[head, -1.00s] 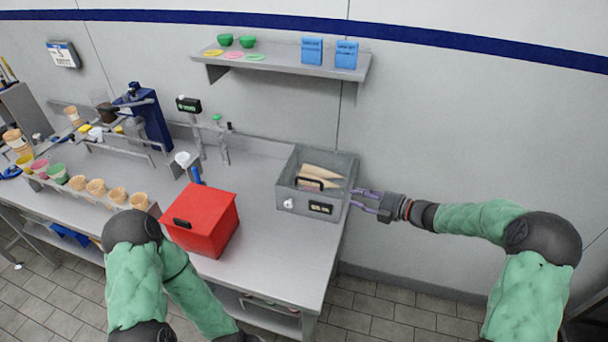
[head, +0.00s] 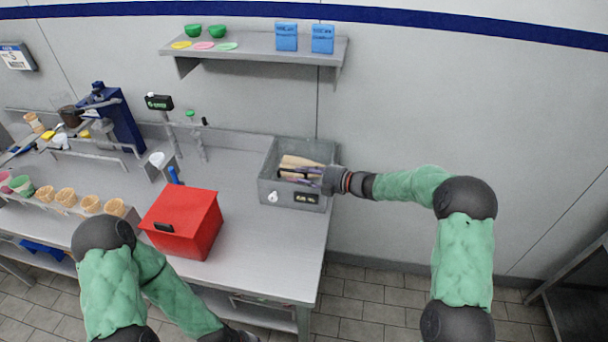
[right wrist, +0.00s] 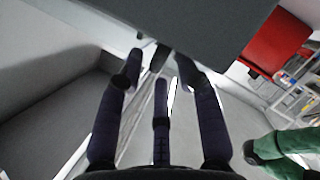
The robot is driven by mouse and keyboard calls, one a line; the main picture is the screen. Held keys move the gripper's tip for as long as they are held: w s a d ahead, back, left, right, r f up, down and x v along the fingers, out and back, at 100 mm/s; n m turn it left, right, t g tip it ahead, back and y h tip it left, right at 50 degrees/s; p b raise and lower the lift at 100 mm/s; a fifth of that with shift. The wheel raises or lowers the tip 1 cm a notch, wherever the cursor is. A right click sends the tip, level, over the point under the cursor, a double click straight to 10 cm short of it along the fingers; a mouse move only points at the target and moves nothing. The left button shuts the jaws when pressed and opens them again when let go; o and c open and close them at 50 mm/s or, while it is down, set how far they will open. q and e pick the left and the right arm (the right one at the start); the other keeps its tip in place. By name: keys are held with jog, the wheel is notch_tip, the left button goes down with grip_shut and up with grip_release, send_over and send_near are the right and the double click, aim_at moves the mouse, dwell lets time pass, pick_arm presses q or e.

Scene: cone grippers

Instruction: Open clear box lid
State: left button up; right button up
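The clear box (head: 265,193) is a see-through grey bin on the right end of the counter, with tan cones (head: 300,161) inside. A black handle (head: 289,174) shows near its top front; the lid itself is hard to make out. My right gripper (head: 297,172) reaches in from the right, its fingers over the box top by the handle. In the right wrist view its dark fingers (right wrist: 160,72) are spread, with a dark piece between the tips; contact cannot be told. My left gripper (head: 237,336) is barely visible at the bottom edge.
A red box (head: 180,225) stands left of the clear box on the counter (head: 258,265). Cone cups (head: 90,203) stand in a row further left. A wall shelf (head: 260,47) with bowls and blue packs hangs above. Bare counter lies in front of the clear box.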

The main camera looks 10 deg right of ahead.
jog(key=shift+w+a, duration=0.2)
jog(key=shift+a, duration=0.1)
jog(key=shift+f, duration=0.1)
grip_shut()
